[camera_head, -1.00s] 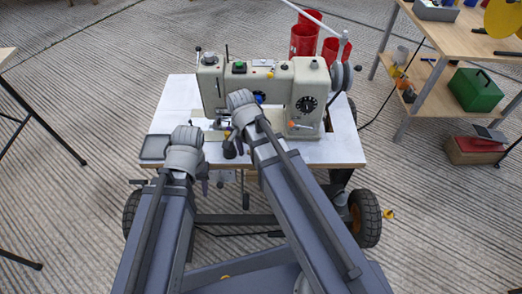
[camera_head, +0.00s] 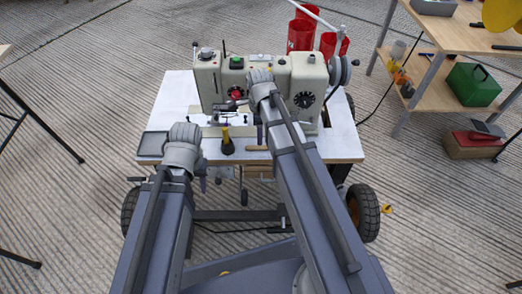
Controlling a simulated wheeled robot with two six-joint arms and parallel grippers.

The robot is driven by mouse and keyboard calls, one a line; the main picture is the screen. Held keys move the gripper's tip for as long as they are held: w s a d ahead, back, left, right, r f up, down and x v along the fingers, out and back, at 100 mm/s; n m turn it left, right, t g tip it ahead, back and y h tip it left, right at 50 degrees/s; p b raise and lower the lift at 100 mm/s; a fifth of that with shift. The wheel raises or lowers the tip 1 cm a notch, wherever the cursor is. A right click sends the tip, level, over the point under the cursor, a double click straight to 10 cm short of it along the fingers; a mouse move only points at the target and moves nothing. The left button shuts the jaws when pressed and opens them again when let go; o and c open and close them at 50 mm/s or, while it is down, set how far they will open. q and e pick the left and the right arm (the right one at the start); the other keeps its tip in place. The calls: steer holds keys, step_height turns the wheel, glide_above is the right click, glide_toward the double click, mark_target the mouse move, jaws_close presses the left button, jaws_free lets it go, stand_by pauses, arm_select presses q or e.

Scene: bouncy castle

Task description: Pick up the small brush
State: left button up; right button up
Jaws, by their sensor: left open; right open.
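A short thin brown wooden-looking piece (camera_head: 258,148) lies near the front edge of the white table (camera_head: 335,148); it may be the small brush's handle, but bristles cannot be made out. Left of it stands a small dark object with a yellow upper part (camera_head: 227,145). My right gripper (camera_head: 259,132) is open and empty, partly hidden by its own arm, just behind the brown piece in the picture. My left gripper (camera_head: 203,180) is open and empty by the table's front left edge, mostly hidden behind its wrist.
A cream sewing machine (camera_head: 208,85) takes up the back of the table. A dark square tray (camera_head: 152,144) lies at the table's left. Red cylinders (camera_head: 300,36) stand behind the machine. A wooden shelf (camera_head: 440,98) with a green box (camera_head: 474,86) is at right.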

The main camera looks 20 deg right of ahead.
mark_target(263, 148)
steer(key=shift+f, duration=0.4)
steer(key=f+b, duration=0.5)
steer(key=shift+s, duration=0.25)
jaws_close()
stand_by(0.4)
